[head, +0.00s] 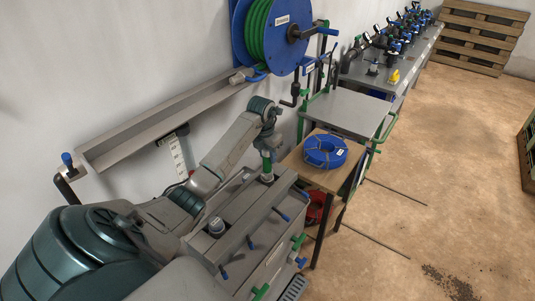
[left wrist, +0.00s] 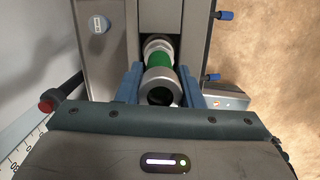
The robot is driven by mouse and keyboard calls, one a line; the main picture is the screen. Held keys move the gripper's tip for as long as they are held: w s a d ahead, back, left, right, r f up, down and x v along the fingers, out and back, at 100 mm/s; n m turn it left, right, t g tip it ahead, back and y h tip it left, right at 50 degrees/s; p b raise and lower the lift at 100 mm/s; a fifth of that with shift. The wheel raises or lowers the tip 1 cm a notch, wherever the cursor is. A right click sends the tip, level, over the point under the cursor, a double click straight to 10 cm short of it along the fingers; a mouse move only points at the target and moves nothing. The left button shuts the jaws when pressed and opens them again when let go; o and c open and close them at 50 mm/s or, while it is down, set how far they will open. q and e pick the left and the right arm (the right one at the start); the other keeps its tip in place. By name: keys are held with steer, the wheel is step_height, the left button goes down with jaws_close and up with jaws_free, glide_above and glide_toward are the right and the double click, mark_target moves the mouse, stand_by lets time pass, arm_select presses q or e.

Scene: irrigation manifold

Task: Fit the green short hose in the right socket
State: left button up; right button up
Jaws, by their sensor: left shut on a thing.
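The green short hose (head: 267,166) stands roughly upright at the far right end of the grey manifold (head: 245,222). My left gripper (head: 268,148) is shut on it from above. In the left wrist view the hose (left wrist: 159,62) has a grey metal near end and lies between the blue fingers of the gripper (left wrist: 161,88). Its far end meets a pale ring at the right socket (left wrist: 157,46); the gripper and hose hide how deep it sits. The left socket (head: 216,225) shows as a grey collar nearer to me. My right gripper is out of view.
Blue-handled valves (head: 281,216) stick out along the manifold's front. A wooden table with a blue hose coil (head: 324,151) stands just right of it. A blue reel (head: 270,35) with green hose and a grey trough (head: 160,122) are on the wall behind.

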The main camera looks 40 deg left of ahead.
arm_select(q)
steer(key=shift+f+b, duration=0.3)
steer(key=shift+f, duration=0.2)
steer(key=o, duration=1)
steer(key=shift+c, duration=0.2)
steer(key=shift+o, duration=0.5)
steer(key=shift+o, duration=0.4)
steer(key=shift+o, duration=1.1)
steer(key=shift+r, duration=0.15)
